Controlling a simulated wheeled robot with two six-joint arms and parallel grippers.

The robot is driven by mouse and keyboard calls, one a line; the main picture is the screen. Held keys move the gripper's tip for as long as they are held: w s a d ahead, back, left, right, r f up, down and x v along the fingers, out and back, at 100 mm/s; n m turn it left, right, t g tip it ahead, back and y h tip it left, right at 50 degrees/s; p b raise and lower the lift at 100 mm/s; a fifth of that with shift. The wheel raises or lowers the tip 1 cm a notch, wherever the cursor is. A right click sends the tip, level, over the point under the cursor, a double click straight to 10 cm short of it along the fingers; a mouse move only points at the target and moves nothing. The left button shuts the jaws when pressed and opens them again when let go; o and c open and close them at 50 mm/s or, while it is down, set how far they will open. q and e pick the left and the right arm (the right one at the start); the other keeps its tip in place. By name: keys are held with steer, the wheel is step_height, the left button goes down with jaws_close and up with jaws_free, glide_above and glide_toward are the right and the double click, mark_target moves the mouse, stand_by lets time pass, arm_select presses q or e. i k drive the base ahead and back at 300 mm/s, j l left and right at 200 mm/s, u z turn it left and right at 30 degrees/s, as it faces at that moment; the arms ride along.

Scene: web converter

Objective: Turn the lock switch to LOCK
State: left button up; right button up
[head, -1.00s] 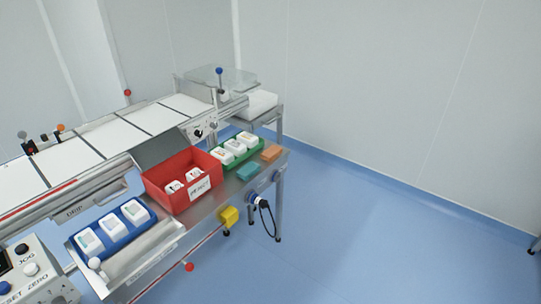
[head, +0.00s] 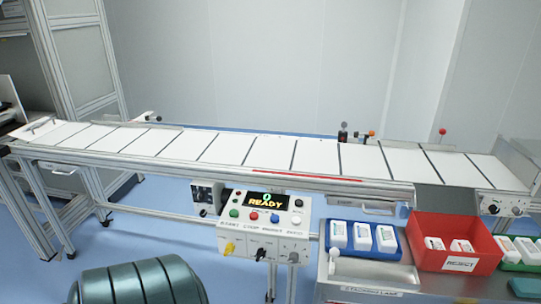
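A light control box (head: 263,225) stands in front of the conveyor, left of the stacking shelf. Its display (head: 267,201) reads READY. Its top carries several round buttons, among them a green button (head: 233,213) and a red button (head: 254,216). On its front are a yellow knob (head: 229,248), a black knob (head: 261,254) and a grey knob (head: 290,256). Another black knob (head: 493,209) sits on the conveyor's right end. The labels at these knobs are too small to read, so I cannot tell which is the lock switch or its setting. Neither gripper is in view.
The long conveyor (head: 275,171) with white panels crosses the view. At the right, a metal shelf (head: 345,270) holds a blue tray (head: 353,249) of white packs and a red REJECT bin (head: 460,228). A metal frame (head: 72,75) stands at left. Blue floor (head: 160,222) shows open below.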

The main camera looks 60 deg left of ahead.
mark_target(230, 248)
steer(key=u, duration=1.7)
